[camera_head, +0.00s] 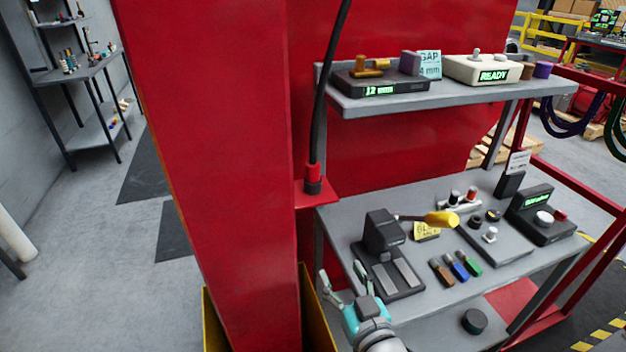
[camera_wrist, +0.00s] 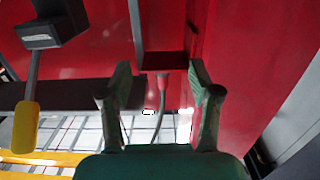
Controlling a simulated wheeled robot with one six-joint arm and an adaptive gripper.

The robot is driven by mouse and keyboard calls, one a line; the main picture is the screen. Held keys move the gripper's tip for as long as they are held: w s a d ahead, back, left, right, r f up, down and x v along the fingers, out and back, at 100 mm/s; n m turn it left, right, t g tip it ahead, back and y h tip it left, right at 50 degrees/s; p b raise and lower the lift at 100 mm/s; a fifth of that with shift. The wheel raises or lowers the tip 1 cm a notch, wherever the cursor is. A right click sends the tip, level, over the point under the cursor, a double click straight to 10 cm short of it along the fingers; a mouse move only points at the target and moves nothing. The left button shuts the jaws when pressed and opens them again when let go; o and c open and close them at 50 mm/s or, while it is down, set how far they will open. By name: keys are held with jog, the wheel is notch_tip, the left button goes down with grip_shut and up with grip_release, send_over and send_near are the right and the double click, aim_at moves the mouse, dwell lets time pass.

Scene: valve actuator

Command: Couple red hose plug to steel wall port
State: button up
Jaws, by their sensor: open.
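The red hose plug (camera_head: 313,172), with a black lower part, stands upright on a small red ledge (camera_head: 330,192) on the red wall. A black hose (camera_head: 324,90) rises from it. In the wrist view, which looks inverted, the hose (camera_wrist: 162,98) and a small reddish end at the ledge (camera_wrist: 162,58) appear between and beyond the fingers. My gripper (camera_head: 340,276) is open and empty, below the ledge and apart from the plug; its spread fingers also show in the wrist view (camera_wrist: 160,85). I cannot make out the steel wall port in either view.
A grey bench (camera_head: 350,205) right of the red column (camera_head: 215,150) carries a black lever device (camera_head: 383,230) with a yellow handle (camera_head: 441,219), close to my gripper. An upper shelf (camera_head: 440,92) holds gauges. Open floor (camera_head: 130,285) lies left.

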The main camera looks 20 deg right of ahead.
send_near(315, 174)
jog(key=shift+t, duration=0.4)
jog(key=w, duration=1.1)
jog(key=shift+w+f, duration=0.3)
jog(key=shift+f, duration=0.1)
jog(key=shift+c, duration=0.2)
grip_shut()
